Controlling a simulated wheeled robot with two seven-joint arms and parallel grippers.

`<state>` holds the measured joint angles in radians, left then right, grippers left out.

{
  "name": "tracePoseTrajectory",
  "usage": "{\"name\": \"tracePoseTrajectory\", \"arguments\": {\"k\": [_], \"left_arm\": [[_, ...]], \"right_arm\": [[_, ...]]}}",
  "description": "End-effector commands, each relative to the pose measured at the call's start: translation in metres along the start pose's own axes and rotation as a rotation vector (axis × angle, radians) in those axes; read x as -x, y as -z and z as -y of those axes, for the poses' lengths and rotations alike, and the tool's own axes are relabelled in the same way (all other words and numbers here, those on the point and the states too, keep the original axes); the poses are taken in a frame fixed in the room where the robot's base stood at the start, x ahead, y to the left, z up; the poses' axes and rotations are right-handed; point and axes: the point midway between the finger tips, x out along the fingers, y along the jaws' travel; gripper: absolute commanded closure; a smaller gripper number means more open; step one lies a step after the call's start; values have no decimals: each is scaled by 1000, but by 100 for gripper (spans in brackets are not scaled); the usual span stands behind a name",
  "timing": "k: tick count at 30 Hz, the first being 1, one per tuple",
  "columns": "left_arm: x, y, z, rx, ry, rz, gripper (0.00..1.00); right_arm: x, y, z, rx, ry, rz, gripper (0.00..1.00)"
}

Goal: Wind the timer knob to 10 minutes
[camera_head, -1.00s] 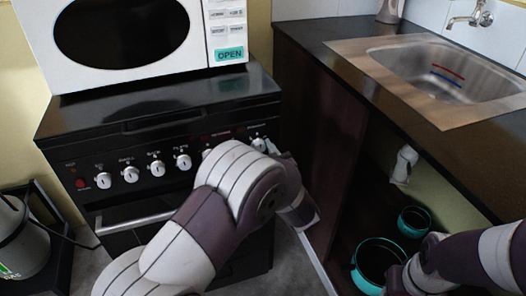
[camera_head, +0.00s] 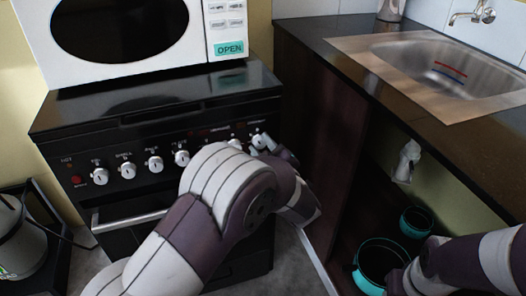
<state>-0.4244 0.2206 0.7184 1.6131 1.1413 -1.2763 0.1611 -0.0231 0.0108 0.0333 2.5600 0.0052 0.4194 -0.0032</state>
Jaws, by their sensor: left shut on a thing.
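The black stove has a row of white knobs across its front panel. The rightmost knob (camera_head: 257,141) is at the right end of the row, and its label is too small to read. My left gripper (camera_head: 262,145) is at this knob and shut on it, with its fingers partly hiding it. Another white knob (camera_head: 181,158) shows left of my arm; my left forearm covers part of the panel. My right arm comes in at the lower right, and its gripper cannot be made out clearly.
A white microwave (camera_head: 140,65) stands on the stove top (camera_head: 160,98). The oven handle (camera_head: 130,221) sticks out below the knobs. To the right, a counter (camera_head: 330,58) holds a sink (camera_head: 440,72). Teal-rimmed pots (camera_head: 376,242) stand in the open cabinet near my right arm.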

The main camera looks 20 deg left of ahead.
Motion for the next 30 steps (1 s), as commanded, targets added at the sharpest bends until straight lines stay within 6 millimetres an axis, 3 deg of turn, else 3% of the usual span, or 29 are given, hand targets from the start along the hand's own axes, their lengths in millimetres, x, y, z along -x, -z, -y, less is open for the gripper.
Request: {"name": "tracePoseTrajectory", "arguments": {"k": [30], "left_arm": [[0,-5,7,948,8,40,96]], "right_arm": [[-106,-13,0,0,0,0,57]]}}
